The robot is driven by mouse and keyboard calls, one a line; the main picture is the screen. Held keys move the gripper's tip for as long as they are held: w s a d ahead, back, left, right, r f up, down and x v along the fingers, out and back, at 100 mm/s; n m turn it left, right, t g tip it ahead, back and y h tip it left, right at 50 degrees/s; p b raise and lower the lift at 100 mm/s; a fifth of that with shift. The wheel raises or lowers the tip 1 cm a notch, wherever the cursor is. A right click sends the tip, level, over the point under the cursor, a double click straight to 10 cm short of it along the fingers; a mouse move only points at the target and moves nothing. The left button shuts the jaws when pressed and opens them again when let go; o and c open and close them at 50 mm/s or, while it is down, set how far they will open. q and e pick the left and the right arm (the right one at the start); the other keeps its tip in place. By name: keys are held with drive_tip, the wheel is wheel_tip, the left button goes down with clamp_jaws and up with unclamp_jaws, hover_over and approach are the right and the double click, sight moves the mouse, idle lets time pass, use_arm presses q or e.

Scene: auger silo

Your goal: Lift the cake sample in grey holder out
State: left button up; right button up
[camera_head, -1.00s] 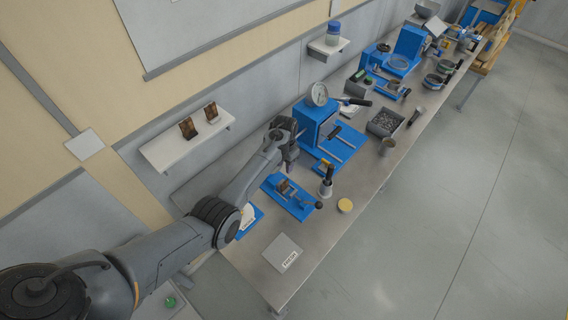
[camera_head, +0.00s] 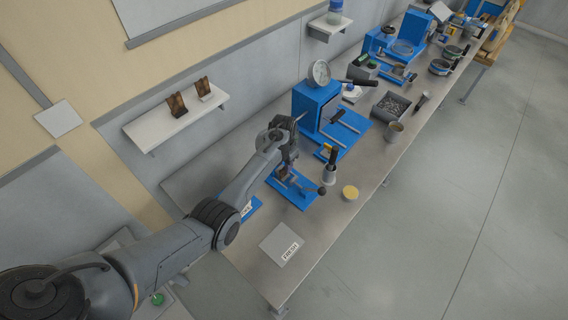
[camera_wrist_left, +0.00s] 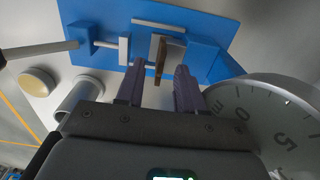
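The brown cake sample (camera_wrist_left: 160,58) stands as a thin slab against a grey holder in the blue clamp fixture (camera_wrist_left: 200,25), in the left wrist view. In the head view the blue fixture (camera_head: 297,194) lies on the bench, and my left gripper hides most of the sample. My left gripper (camera_wrist_left: 160,85) is open, its two dark fingers pointing toward the fixture with the slab lined up between them. I cannot tell whether the fingertips overlap the slab in depth. In the head view my left gripper (camera_head: 288,160) is over the fixture's back end. My right gripper is in neither view.
A blue press with a round dial (camera_head: 319,72) stands close behind the gripper; the dial (camera_wrist_left: 265,115) looms near it. A dark-handled tool (camera_head: 330,165), a yellow-topped round pot (camera_head: 350,192) and a grey plate (camera_head: 283,244) are nearby. A wall shelf (camera_head: 150,137) holds two brown slabs.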

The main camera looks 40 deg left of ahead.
use_arm(q)
drive_tip(key=shift+f, duration=0.15)
clamp_jaws()
drive_tip(key=shift+d+p, duration=0.6)
drive_tip(key=shift+d, duration=0.1)
idle(0.7)
wheel_tip(320, 180, up, 9)
drive_tip(key=p, duration=1)
idle(0.3)
